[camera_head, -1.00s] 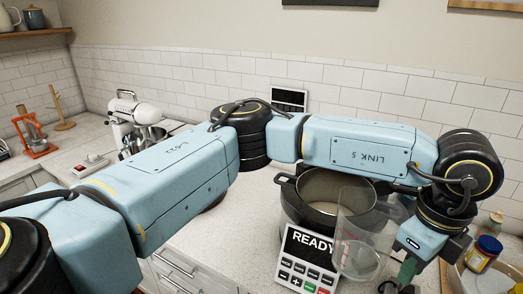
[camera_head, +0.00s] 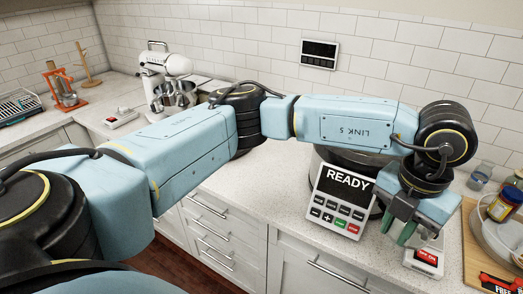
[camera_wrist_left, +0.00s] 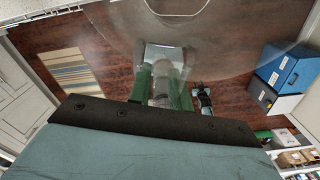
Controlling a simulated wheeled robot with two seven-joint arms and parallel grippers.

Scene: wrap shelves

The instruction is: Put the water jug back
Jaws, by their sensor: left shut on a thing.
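My left gripper (camera_head: 398,232), with green fingers, hangs below its blue wrist at the right of the head view, just right of the READY panel. In the left wrist view the same gripper (camera_wrist_left: 160,75) is shut on the clear water jug (camera_wrist_left: 225,45), apparently by its handle. The jug's see-through body spreads across the top of that view, with the floor showing through it. I cannot make out the jug in the head view.
The panel reading READY (camera_head: 341,200) stands at the counter's front, with a dark pot (camera_head: 352,160) behind it, mostly hidden by my arm. A stand mixer (camera_head: 165,65) stands at back left.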

